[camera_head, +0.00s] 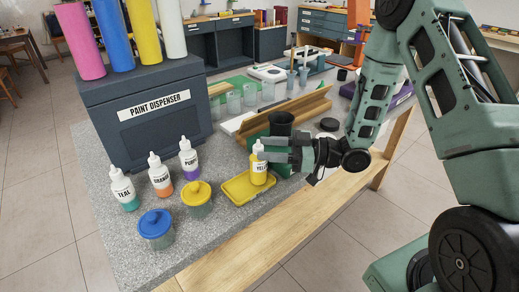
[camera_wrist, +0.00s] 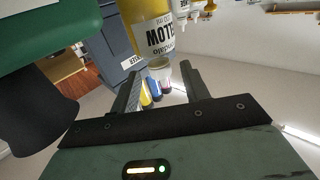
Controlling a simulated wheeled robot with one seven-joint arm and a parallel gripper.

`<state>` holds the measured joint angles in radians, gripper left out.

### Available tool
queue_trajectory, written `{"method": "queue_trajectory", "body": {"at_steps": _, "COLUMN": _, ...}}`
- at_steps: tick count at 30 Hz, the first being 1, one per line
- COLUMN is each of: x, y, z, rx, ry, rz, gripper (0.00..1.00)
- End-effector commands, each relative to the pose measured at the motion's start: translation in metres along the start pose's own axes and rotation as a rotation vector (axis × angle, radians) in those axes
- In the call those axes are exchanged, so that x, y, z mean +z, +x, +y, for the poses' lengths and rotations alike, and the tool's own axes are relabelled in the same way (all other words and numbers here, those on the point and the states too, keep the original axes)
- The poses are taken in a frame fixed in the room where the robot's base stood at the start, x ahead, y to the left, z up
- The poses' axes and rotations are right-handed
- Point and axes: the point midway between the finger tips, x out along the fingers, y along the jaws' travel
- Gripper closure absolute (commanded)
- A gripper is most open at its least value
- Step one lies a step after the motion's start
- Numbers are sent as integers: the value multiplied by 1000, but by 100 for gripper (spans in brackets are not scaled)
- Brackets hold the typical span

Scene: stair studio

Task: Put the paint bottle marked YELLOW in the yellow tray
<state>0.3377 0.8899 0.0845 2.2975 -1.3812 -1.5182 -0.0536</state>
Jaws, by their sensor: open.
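The yellow paint bottle (camera_head: 259,172), with a white cap and nozzle, stands upright at the right end of the yellow tray (camera_head: 233,188) and appears to rest in it. My gripper (camera_head: 266,150) is open and level with the bottle's upper part, very close to it. In the wrist view the bottle (camera_wrist: 152,28) appears upside down with its YELLOW label, just past the open fingertips (camera_wrist: 161,66). Whether a finger touches it cannot be told.
Bottles marked TEAL (camera_head: 122,188), ORANGE (camera_head: 159,176) and a purple one (camera_head: 188,158) stand left. Jars with blue (camera_head: 156,224) and yellow (camera_head: 197,194) lids stand near the tray.

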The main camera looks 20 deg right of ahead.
Motion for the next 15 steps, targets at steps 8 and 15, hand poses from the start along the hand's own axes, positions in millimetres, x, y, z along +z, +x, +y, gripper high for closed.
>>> {"method": "queue_trajectory", "body": {"at_steps": 8, "x": 2, "y": -60, "z": 1, "rx": 5, "ry": -1, "rz": -2, "gripper": 54}}
{"method": "queue_trajectory", "body": {"at_steps": 15, "x": 1, "y": -88, "z": 0, "rx": 1, "ry": 1, "rz": -1, "gripper": 54}}
